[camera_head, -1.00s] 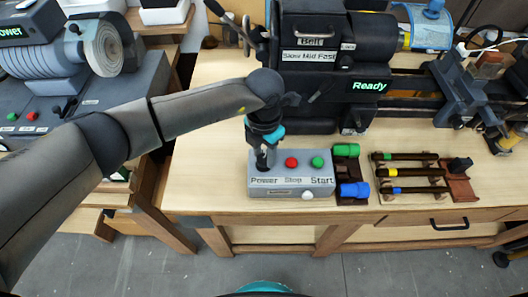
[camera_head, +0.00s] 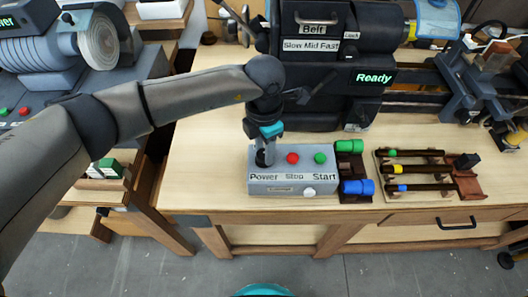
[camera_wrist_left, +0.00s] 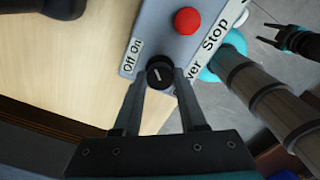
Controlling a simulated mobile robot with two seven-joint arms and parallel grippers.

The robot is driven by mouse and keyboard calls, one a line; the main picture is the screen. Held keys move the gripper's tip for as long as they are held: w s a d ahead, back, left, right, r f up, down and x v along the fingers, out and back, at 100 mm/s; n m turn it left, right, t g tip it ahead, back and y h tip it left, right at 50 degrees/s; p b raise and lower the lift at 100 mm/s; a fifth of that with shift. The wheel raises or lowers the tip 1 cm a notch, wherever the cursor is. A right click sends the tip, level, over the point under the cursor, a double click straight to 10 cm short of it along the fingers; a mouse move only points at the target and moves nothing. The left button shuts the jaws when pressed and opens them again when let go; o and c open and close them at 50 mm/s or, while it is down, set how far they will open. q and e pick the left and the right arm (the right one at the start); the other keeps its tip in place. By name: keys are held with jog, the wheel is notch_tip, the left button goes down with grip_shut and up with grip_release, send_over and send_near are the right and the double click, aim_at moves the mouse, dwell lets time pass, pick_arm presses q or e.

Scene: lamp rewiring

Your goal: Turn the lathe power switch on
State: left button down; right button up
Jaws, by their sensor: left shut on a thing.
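The lathe control box (camera_head: 292,187) is grey, with labels Power, Stop and Start. Its black power switch knob (camera_wrist_left: 159,74) has a white pointer line, and an Off On label (camera_wrist_left: 131,56) is beside it in the left wrist view. My left gripper (camera_head: 264,157) points down at the Power end of the box. In the left wrist view its fingers close on both sides of the knob. The lathe (camera_head: 322,75) stands behind, with a green Ready display (camera_head: 374,77). My right gripper (camera_wrist_left: 289,38) shows small at the upper right of the left wrist view, its fingers apart and empty.
A red button (camera_head: 292,158) and a green button (camera_head: 320,158) sit right of the knob. A rack of dark rods (camera_head: 420,170) and green and blue cylinders lie further right. The bench top (camera_head: 205,160) is clear left of the box.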

dwell(0.3)
pick_arm(q)
jog(key=shift+c, duration=2.3)
grip_release()
notch_tip(320, 180, up, 15)
jog(key=shift+r+b, duration=0.15)
jog(key=shift+b, duration=0.2)
